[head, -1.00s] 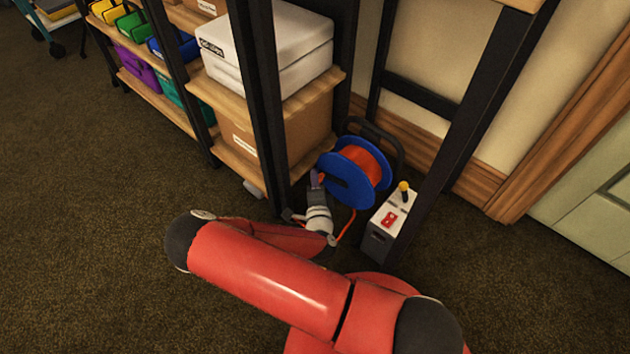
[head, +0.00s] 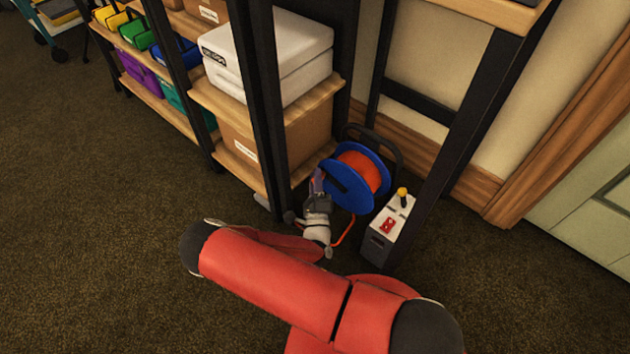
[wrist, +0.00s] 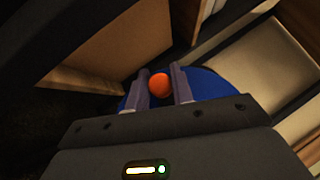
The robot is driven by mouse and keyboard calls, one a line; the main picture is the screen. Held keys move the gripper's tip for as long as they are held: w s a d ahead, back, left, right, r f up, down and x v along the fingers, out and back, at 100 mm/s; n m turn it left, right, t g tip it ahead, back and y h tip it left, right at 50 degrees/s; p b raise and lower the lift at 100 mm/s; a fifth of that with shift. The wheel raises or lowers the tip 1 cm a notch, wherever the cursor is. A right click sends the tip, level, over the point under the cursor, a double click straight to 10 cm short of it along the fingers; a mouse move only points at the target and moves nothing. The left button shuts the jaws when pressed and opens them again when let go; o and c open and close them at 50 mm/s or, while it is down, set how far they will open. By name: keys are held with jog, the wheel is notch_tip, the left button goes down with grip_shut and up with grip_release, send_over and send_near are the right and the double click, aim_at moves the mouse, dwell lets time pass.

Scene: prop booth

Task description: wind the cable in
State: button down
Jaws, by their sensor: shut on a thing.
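A cable reel with blue flanges (head: 345,190) and orange cable (head: 364,172) wound on it stands on the floor in a black frame, at the foot of the shelving. A loose length of orange cable (head: 347,232) hangs below it towards my wrist. My gripper (head: 317,180) is at the reel's left side. In the wrist view my gripper (wrist: 160,84) is shut on a round orange knob (wrist: 160,84), with the blue flange (wrist: 222,84) behind it. How the knob joins the reel is hidden.
A grey control box (head: 389,228) with a yellow-tipped lever and a red switch stands right of the reel, by a black post (head: 455,155). Shelves with a white case (head: 265,55) and a cardboard box (head: 265,140) rise at the left. Open carpet lies left of my arm.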

jog(key=shift+s+d+r+m+t+h, duration=0.1)
jog(key=shift+r+m+t+h, duration=0.45)
jog(key=shift+m, duration=0.35)
jog(key=c, duration=1.2)
grip_release()
jog(key=v, duration=0.8)
